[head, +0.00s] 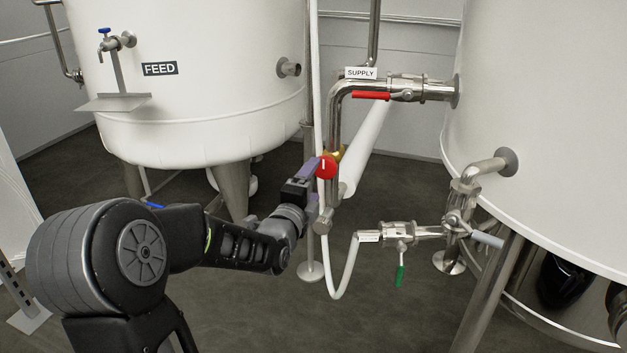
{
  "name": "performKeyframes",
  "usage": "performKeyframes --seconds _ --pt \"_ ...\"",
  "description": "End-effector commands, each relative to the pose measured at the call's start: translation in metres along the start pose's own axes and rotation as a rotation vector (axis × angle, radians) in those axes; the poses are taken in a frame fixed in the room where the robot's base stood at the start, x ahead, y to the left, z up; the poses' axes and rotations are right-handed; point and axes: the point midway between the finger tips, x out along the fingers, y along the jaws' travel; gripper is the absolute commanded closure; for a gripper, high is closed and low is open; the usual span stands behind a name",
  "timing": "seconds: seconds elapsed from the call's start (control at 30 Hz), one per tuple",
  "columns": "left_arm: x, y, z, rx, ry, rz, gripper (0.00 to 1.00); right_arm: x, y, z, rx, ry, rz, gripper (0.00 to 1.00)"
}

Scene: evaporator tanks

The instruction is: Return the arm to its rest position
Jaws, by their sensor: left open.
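My left arm (130,255) comes in from the lower left and reaches toward the middle of the head view. My left gripper (318,182) is open at its end, with purplish fingers close to a round red knob (327,167) on a brass fitting. I cannot tell whether the fingers touch the knob. The knob is by the vertical pipe between the two tanks. My right gripper is not in view.
The white FEED tank (210,70) stands at left and another white tank (540,110) at right. A red-handled SUPPLY valve (407,90) is above right of the gripper. A green-handled valve (399,240) with a white hose (345,275) is below right.

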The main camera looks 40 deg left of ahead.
Motion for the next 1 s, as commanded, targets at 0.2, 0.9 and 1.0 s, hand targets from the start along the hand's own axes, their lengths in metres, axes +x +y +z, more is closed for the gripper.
performKeyframes --seconds 0.2,0.9,1.0 --pt "0.0 0.0 0.0 0.0 0.0 0.0 0.22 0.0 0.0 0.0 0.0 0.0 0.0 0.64" --pt "-0.028 0.161 -0.093 -1.071 -0.114 0.465 0.22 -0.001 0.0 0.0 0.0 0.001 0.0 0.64" --pt "-0.059 0.227 -0.135 -1.266 -0.221 0.653 0.22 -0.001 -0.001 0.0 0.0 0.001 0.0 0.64"
